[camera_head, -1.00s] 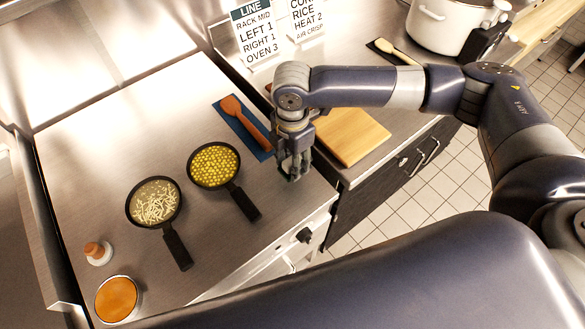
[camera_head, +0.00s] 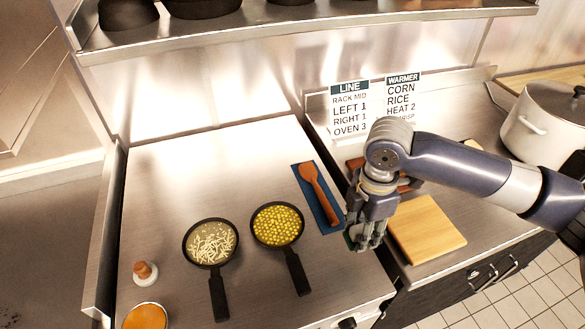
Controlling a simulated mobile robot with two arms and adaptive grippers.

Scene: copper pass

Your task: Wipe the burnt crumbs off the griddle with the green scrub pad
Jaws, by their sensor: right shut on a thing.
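My right gripper (camera_head: 366,240) points down at the right edge of the steel cooking surface (camera_head: 165,200), just right of the blue mat. It is shut on the green scrub pad (camera_head: 350,240), of which only a small green edge shows between and beside the fingers. I cannot tell whether the pad touches the steel. The surface looks like the griddle; I can make out no burnt crumbs on it. My left gripper is not in view.
A pan of pale shreds (camera_head: 212,242) and a pan of yellow corn (camera_head: 277,225) stand on the steel, handles forward. A wooden board (camera_head: 428,232) lies right of the gripper. A shelf (camera_head: 300,22) hangs above.

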